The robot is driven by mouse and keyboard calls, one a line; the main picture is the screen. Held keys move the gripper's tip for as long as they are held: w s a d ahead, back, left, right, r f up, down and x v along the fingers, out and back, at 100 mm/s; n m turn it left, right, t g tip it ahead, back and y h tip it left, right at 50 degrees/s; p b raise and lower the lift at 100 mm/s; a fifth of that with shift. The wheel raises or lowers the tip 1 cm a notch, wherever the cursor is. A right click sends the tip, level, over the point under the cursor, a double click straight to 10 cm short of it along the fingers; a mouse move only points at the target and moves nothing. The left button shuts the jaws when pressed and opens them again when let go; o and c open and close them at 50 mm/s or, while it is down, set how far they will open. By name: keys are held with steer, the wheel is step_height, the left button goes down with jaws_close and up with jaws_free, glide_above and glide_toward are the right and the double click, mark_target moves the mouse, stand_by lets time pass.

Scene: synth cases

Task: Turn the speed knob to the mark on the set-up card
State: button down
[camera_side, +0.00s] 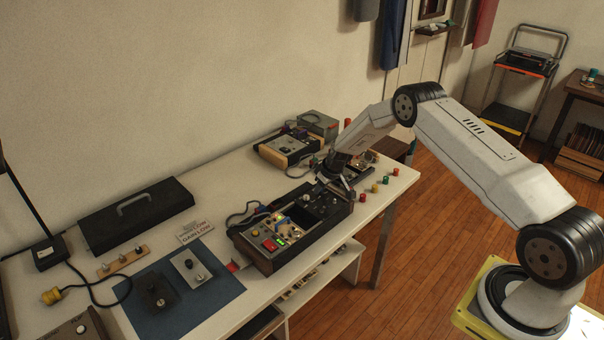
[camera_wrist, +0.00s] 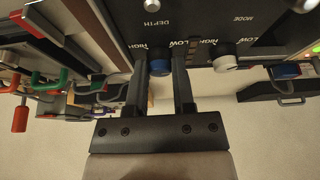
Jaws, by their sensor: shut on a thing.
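I see no SPEED label, and the knob's pointer is not clear. In the side view, my gripper (camera_side: 340,186) is down at the far end of the dark control unit (camera_side: 270,262), hiding the knob. A white card (camera_side: 194,228) with printed words including LOW lies on the table; its mark is too small to read.
A silver knob (camera_wrist: 225,63) near the word MODE is right of my gripper. Colored-handled levers or cables (camera_wrist: 50,82) are at left. On the table (camera_side: 90,262) are a dark case (camera_side: 135,215), a blue mat (camera_side: 205,308) and several colored buttons (camera_side: 375,188) by the edge.

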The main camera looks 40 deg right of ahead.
mark_target(331, 193)
steer(key=n, duration=0.2)
steer(key=n+y, duration=0.1)
steer(key=n, duration=0.1)
steer(key=shift+d+g, duration=0.2)
steer(key=shift+g, duration=0.1)
steer(key=shift+d+n+g+y, duration=0.15)
steer(key=shift+n+y, duration=0.3)
steer(key=shift+n, duration=0.6)
steer(key=shift+a+n+g+y, duration=0.1)
steer(key=shift+n+g+y, duration=0.25)
steer(key=shift+n, duration=0.7)
steer(key=shift+w, duration=0.1)
steer(key=c, duration=0.7)
jaws_free()
steer(key=shift+c, duration=0.2)
steer(key=shift+r, duration=0.15)
steer(key=v, duration=0.7)
steer(key=shift+d+r, duration=0.2)
